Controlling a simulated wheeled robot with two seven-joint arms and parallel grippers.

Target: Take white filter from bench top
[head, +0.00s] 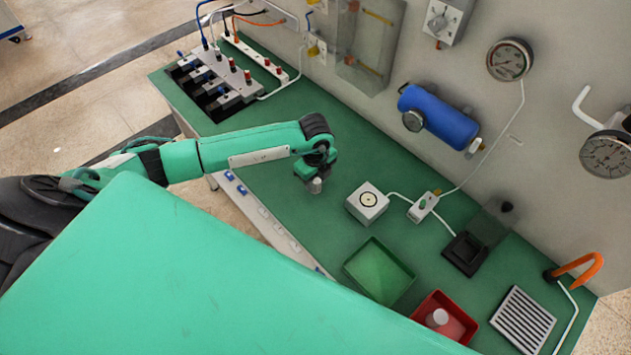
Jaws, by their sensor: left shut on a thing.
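My left gripper (314,178) points down over the green bench top (262,207), near its front edge. It is shut on a small pale cylinder (316,187), which looks like a white filter. Only its lower part shows below the fingers. I cannot tell whether it touches the bench or is just above it. Another white cylinder (440,316) stands in the red tray (466,327) at the lower right. My right gripper is not in view.
A white box with a round top mark (367,203) stands right of my gripper. A green tray (378,272) lies nearer the front. A valve block (222,82) is at the far left. A blue cylinder (440,115) and gauges (509,60) are on the back panel.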

